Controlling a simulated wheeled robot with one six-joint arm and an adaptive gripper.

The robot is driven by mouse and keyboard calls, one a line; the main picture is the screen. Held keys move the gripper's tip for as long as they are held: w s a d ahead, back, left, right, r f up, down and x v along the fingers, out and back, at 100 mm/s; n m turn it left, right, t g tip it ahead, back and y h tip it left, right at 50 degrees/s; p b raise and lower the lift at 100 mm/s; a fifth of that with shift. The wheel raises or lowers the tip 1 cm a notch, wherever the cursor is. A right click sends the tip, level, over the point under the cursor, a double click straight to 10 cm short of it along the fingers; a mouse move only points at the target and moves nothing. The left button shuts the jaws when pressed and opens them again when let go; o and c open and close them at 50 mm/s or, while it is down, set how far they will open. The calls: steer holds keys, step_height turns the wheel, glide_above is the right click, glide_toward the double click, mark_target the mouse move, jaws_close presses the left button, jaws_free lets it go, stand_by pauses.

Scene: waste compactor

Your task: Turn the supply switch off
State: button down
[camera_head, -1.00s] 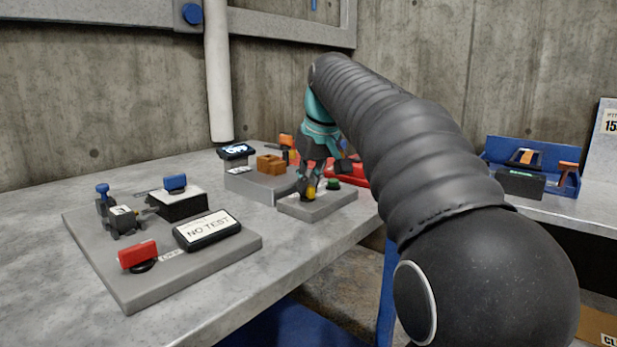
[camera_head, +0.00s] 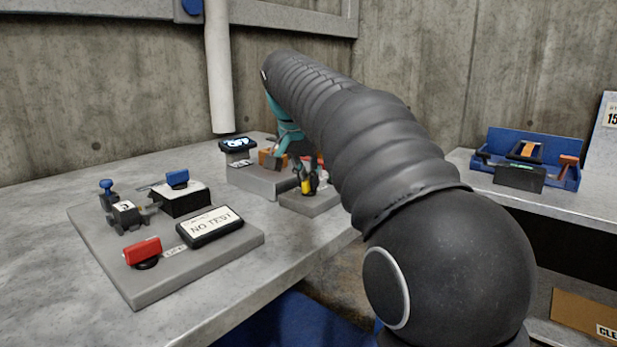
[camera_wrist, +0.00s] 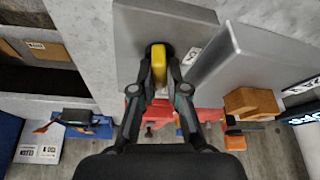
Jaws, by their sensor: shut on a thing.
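A yellow switch handle (camera_wrist: 158,66) stands on a grey block (camera_wrist: 140,30) near the top of the wrist view. In the head view the yellow handle (camera_head: 308,185) shows on the small grey block (camera_head: 308,203) near the table's edge. My gripper (camera_wrist: 159,72) is shut on the yellow handle, with one finger on each side. In the head view my gripper (camera_head: 307,179) hangs over that block, and its fingers partly hide the handle. I cannot read a label that marks the supply switch.
A grey board (camera_head: 125,280) at left carries a red switch (camera_head: 142,251), blue knobs and a "NO TEST" sign (camera_head: 212,226). Behind my gripper stand an orange block (camera_wrist: 250,103) and a small display (camera_head: 238,145). A blue tray (camera_head: 560,150) sits on the right bench.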

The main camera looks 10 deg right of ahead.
steer(key=shift+m+g+h, duration=0.4)
steer(key=shift+m+h, duration=0.1)
steer(key=shift+m, duration=1.1)
steer(key=c, duration=1.2)
jaws_free()
steer(key=shift+r, duration=0.1)
steer(key=v, duration=1.1)
steer(key=shift+r, duration=0.4)
